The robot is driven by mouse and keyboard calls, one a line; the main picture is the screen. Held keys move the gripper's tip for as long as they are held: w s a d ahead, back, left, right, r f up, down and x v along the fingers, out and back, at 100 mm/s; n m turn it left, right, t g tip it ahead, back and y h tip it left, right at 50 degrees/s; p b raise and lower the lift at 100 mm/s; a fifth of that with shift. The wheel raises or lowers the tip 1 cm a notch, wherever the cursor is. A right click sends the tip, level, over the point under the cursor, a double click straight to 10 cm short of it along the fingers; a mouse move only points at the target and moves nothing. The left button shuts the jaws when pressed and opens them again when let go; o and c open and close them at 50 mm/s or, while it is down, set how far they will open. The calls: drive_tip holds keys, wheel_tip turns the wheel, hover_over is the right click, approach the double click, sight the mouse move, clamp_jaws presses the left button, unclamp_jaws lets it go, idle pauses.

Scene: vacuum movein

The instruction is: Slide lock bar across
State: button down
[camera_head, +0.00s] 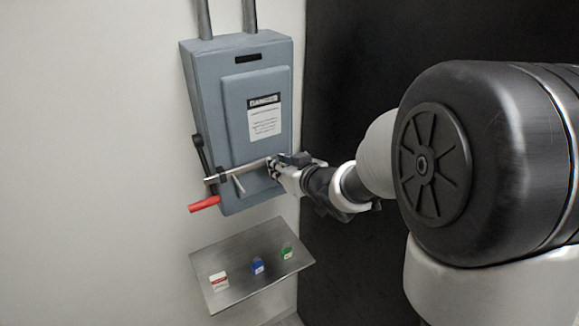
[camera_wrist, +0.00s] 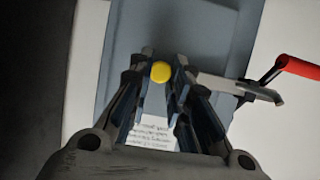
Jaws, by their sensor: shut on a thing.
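A grey electrical box (camera_head: 262,140) with a danger label hangs on the wall. The metal lock bar (camera_head: 243,168) runs across the lower front of the box, with a thin pin or lever hanging from it. My gripper (camera_head: 278,168) is at the bar's right end, shut. In the wrist view my gripper (camera_wrist: 162,85) has its fingers on either side of a yellow round knob (camera_wrist: 160,71), and the bar (camera_wrist: 225,84) extends to the right of it. The bar's far end lies by the lever with the red handle (camera_head: 204,204). The fingers hide part of the bar.
A metal shelf (camera_head: 230,245) below the box bears a red and white item (camera_head: 219,281), a blue padlock (camera_head: 257,266) and a green one (camera_head: 287,251). A dark panel (camera_head: 350,70) stands right of the box. The wall at left is clear.

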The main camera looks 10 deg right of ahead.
drive_tip(key=shift+a+r, duration=0.1)
drive_tip(key=c, duration=1.5)
unclamp_jaws()
drive_tip(key=shift+a, duration=0.2)
drive_tip(key=shift+o, duration=0.2)
drive_tip(key=shift+d, duration=0.1)
drive_tip(key=v, duration=1.2)
